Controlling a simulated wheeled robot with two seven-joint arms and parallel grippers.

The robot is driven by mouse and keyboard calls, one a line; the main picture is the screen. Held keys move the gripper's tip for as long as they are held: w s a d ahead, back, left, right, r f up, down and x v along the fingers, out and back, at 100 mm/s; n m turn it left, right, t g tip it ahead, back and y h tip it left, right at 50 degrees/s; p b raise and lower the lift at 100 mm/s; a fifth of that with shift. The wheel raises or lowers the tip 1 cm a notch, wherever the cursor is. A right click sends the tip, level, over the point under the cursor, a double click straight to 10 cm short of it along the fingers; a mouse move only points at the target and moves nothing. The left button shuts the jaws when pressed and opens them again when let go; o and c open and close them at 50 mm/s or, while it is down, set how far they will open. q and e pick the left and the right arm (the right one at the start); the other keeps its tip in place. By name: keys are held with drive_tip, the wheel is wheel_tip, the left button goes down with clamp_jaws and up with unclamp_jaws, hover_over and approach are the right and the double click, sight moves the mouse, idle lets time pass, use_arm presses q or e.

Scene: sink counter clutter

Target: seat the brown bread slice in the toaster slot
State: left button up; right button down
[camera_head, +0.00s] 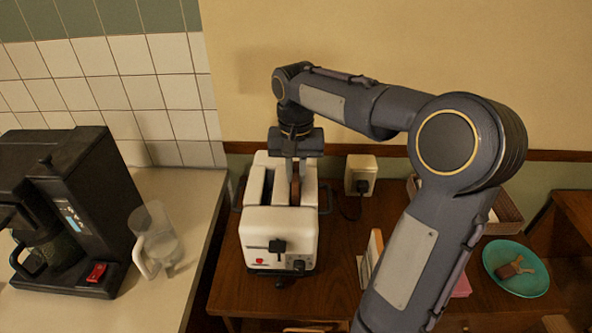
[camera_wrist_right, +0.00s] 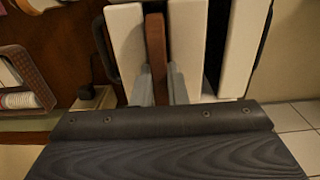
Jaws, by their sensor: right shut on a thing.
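The white toaster (camera_head: 279,222) stands on the brown wooden table, its two long slots facing up. The brown bread slice (camera_head: 295,188) stands on edge in line with the toaster's right slot in the head view. My right gripper (camera_head: 293,168) is above the toaster, pointing down, shut on the slice. In the right wrist view the slice (camera_wrist_right: 156,48) runs between the toaster's white walls (camera_wrist_right: 127,45), with the gripper fingers (camera_wrist_right: 160,88) on both its sides. How deep it sits is hidden. The other slot (camera_wrist_right: 217,45) looks dark and empty. My left gripper is out of view.
A black coffee machine (camera_head: 70,215) and a clear jug (camera_head: 157,240) stand on the left counter. A wall socket with a plug (camera_head: 361,175) is behind the toaster. A teal plate (camera_head: 516,268) with a brown piece and a basket (camera_head: 506,212) are at right.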

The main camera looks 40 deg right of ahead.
drive_tip(key=shift+f, duration=0.15)
drive_tip(key=c, duration=1.4)
unclamp_jaws()
drive_tip(key=shift+c, duration=0.2)
wheel_tip(320, 180, up, 12)
drive_tip(key=s+a+f+n+t, duration=0.1)
drive_tip(key=s+a, duration=0.1)
drive_tip(key=s, duration=0.1)
drive_tip(key=s+a+f+n+t+y, duration=0.1)
drive_tip(key=s+a+f, duration=0.1)
drive_tip(key=s, duration=0.2)
drive_tip(key=s+a+f+n+t, duration=0.1)
drive_tip(key=s+a+f+n, duration=0.1)
drive_tip(key=s+a, duration=0.1)
drive_tip(key=shift+s+a+f+y+p, duration=0.1)
drive_tip(key=shift+s+y+p, duration=0.05)
drive_tip(key=shift+y+p, duration=0.25)
drive_tip(key=s+a+f+n+t+y, duration=0.2)
drive_tip(key=s+a+f, duration=0.5)
drive_tip(key=s+f, duration=0.1)
drive_tip(key=shift+a+f+t, duration=0.2)
drive_tip(key=shift+f+t, duration=0.1)
drive_tip(key=shift+f, duration=0.6)
